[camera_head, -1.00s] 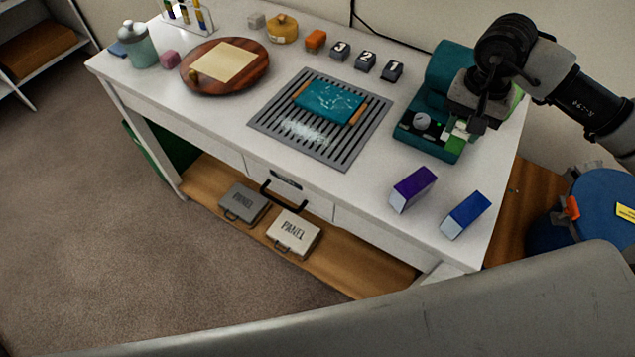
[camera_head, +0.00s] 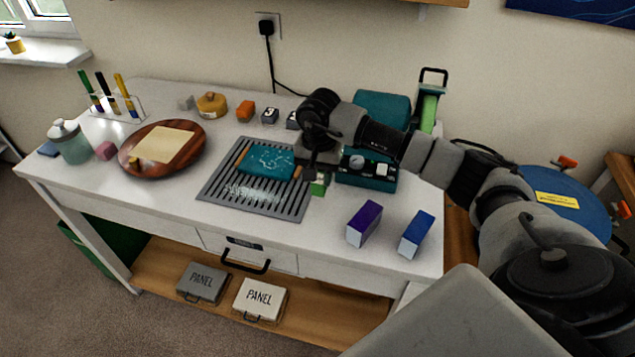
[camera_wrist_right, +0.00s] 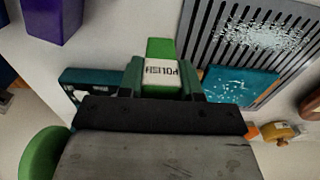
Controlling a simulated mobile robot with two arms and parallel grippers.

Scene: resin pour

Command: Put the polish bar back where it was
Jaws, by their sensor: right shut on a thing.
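The polish bar is a green block with a white label reading POLISH. It shows in the right wrist view (camera_wrist_right: 161,72) between the fingers of my right gripper (camera_wrist_right: 163,78). In the head view the bar's green end (camera_head: 318,188) shows below my right gripper (camera_head: 319,176), just right of the slatted grey grate. My right gripper is shut on the bar and holds it over the table, in front of the teal machine (camera_head: 367,182). I cannot tell how high above the table it is. My left gripper is not in view.
A teal panel (camera_head: 265,162) lies on the grey grate (camera_head: 215,181). Purple (camera_head: 364,224) and blue (camera_head: 416,235) boxes stand near the front right edge. Numbered dark blocks (camera_head: 270,116) stand at the back. The white table (camera_head: 325,245) is clear between grate and purple box.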

